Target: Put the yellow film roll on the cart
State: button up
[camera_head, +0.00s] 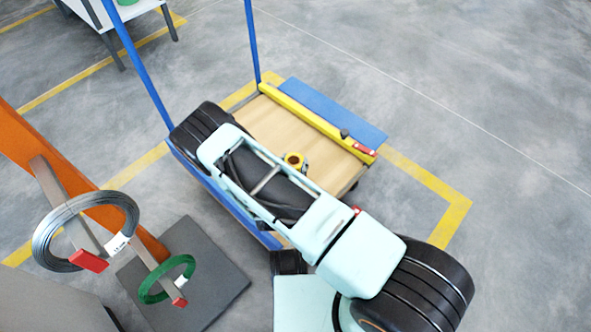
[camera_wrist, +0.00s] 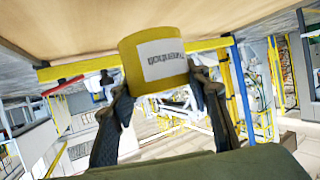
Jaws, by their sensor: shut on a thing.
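The wooden cart bed (camera_wrist: 60,25) fills the top of the wrist view, close to the roll. I cannot tell whether the roll touches the bed. In the head view my arm hides the gripper and part of the cart.
The cart has blue posts (camera_head: 252,45) and a yellow bar (camera_head: 315,122) along its far edge. An orange stand (camera_head: 75,190) at the left carries a grey wire coil (camera_head: 50,222) and a green coil (camera_head: 148,292). The wooden bed around the roll looks clear.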

jog(key=shift+w+d+f+b, duration=0.35)
jog(key=shift+w+f, duration=0.25)
jog(key=shift+f, duration=0.25)
jog(key=shift+w+f+b, duration=0.15)
jog(key=shift+f+b, duration=0.4)
jog(key=shift+f, duration=1.05)
jog(key=shift+d+f, duration=0.1)
jog(key=o, duration=1.2)
jog(key=shift+o, duration=0.2)
